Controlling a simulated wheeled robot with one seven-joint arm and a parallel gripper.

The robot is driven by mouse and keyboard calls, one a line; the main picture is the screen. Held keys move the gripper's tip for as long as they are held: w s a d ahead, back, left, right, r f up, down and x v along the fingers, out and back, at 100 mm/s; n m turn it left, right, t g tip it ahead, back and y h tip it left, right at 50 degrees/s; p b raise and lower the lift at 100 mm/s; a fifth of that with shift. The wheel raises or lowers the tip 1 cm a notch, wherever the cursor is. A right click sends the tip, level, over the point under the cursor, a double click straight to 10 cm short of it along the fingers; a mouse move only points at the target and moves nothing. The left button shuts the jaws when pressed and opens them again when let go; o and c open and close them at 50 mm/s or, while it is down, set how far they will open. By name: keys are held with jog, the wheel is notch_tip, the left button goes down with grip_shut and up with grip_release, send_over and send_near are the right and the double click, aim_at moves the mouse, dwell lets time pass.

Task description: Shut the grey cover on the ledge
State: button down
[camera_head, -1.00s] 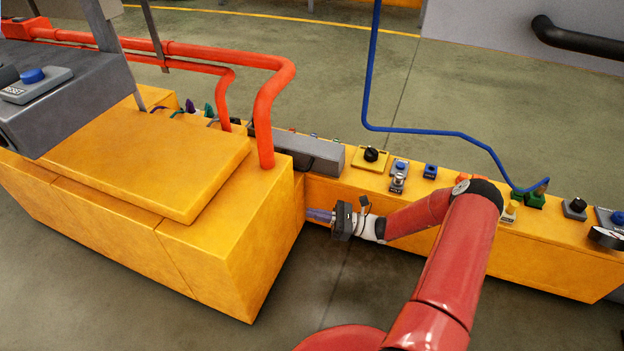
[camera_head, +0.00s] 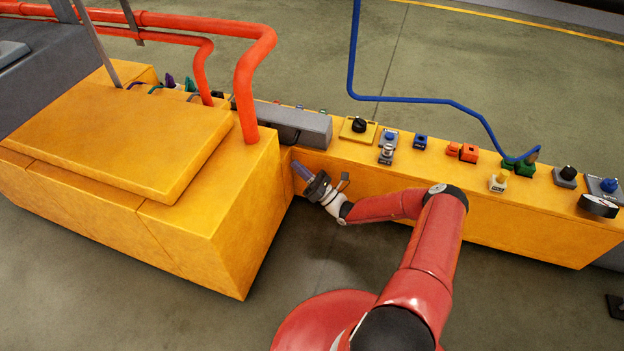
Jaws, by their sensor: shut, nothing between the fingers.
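The grey cover (camera_head: 298,125) is a long grey box shape lying along the yellow ledge (camera_head: 345,150), just right of the big yellow cabinet. I cannot tell from this view how far it stands open. My gripper (camera_head: 299,170) is in front of the ledge's front face, below the cover's near side and apart from it. Its bluish fingers are shut and empty, and point up and to the left. The cover's left end is partly hidden by an orange pipe.
The yellow cabinet (camera_head: 220,225) stands close on the left, with an orange pipe (camera_head: 247,90) on it. Several knobs and buttons, such as a black knob (camera_head: 359,125), line the ledge to the right.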

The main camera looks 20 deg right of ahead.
jog(key=shift+w+r, duration=0.3)
jog(key=shift+r, duration=0.35)
jog(key=shift+w+r, duration=0.3)
jog(key=shift+r, duration=0.35)
jog(key=shift+w+r, duration=0.3)
jog(key=shift+r, duration=0.35)
jog(key=shift+r, duration=0.1)
